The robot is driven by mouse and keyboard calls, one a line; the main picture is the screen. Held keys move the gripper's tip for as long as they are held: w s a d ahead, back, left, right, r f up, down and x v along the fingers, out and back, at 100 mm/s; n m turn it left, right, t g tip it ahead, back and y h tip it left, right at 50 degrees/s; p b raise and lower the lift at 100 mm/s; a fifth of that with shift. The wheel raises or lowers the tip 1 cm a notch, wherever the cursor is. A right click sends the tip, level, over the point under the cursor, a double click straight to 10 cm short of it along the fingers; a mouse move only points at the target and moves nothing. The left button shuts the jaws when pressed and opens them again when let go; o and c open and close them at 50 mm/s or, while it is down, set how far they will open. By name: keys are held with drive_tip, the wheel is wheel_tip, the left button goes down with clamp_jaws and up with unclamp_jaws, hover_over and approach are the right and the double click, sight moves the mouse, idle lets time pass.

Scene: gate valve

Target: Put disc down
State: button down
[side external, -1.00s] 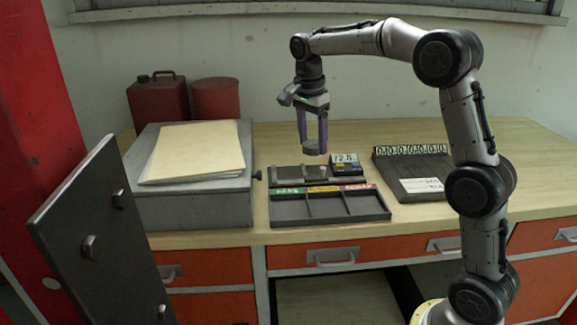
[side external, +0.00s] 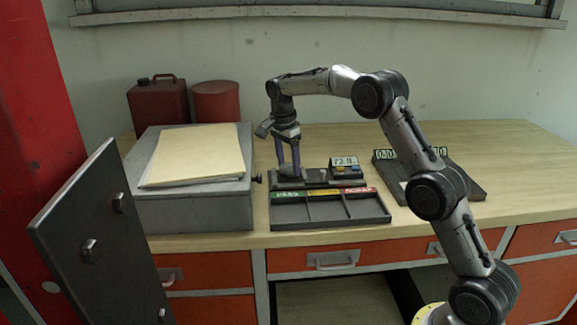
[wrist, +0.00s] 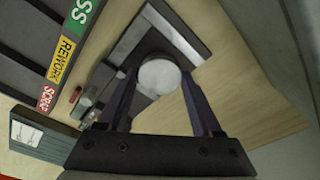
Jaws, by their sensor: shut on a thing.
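My gripper (side external: 288,167) is shut on a round grey disc, which shows pale between the two purple fingers in the wrist view (wrist: 160,77). The disc is low over the left part of a dark measuring device (side external: 318,178) with a numbered display (side external: 345,161) at its right. In the wrist view the device's base (wrist: 183,32) shows around and behind the disc. I cannot tell whether the disc touches it. In front is a dark three-compartment tray (side external: 330,219) with green, yellow and red labels; its compartments look empty.
A grey box (side external: 190,211) with papers (side external: 195,155) stands left of the device. A dark board (side external: 465,180) with number tags lies to the right, partly behind my arm. A red can (side external: 158,105) and red canister (side external: 216,103) stand at the back. Bench (side external: 525,165) is clear at far right.

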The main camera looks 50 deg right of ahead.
drive_tip(key=shift+f, duration=0.35)
drive_tip(key=shift+f, duration=0.1)
drive_tip(key=shift+c, duration=1.7)
unclamp_jaws()
drive_tip(key=shift+f, duration=0.15)
